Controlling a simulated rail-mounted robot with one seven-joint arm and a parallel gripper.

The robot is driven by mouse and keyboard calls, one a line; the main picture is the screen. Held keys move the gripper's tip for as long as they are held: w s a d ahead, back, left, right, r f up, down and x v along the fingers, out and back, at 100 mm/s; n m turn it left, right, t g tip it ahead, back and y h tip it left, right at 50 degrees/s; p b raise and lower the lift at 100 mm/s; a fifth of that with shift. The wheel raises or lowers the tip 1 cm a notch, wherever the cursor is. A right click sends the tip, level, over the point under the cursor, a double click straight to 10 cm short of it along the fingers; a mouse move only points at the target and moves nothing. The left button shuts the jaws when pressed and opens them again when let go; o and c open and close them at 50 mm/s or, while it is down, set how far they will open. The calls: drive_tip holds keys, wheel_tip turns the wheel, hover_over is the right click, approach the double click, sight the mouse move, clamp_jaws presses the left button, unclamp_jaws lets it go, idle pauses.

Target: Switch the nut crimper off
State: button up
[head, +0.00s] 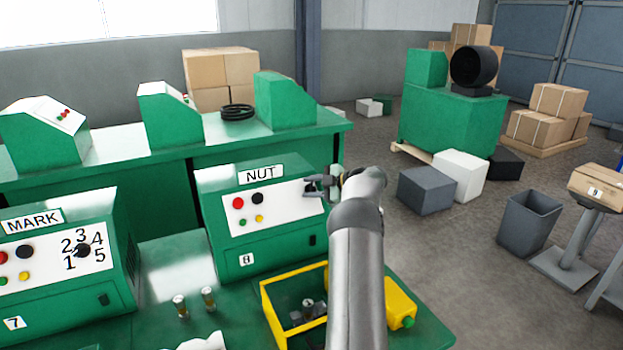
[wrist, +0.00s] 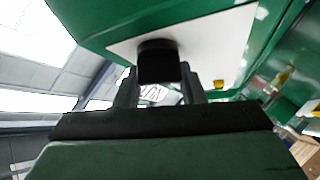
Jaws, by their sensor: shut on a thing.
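The nut crimper is a green machine (head: 222,180) with a NUT label (head: 261,175) and a white sloped panel. Its panel has a red button (head: 238,203), a black button (head: 257,198) and two small lights or buttons below. My gripper (head: 318,187) is at the panel's right end. In the wrist view my gripper (wrist: 160,82) is shut on a black knob (wrist: 158,62) on the white panel, one finger on each side. In the head view the knob is mostly hidden by my gripper, and I cannot read its setting.
The MARK crimper (head: 60,245) with a numbered dial stands to the left. A yellow-edged bin (head: 265,310) with small parts and a yellow thing (head: 400,300) lie in front, beside my arm. Two small cylinders (head: 208,297) stand on the bench. Several machines line the bench behind.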

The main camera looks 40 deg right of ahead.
drive_tip(key=shift+s+f+n+g+p, duration=0.1)
drive_tip(key=shift+n+g+p, duration=1.4)
drive_tip(key=shift+n+p, duration=0.55)
drive_tip(key=o, duration=1)
drive_tip(key=v, duration=1.7)
drive_tip(key=shift+s+d, duration=0.1)
drive_tip(key=shift+d, duration=0.15)
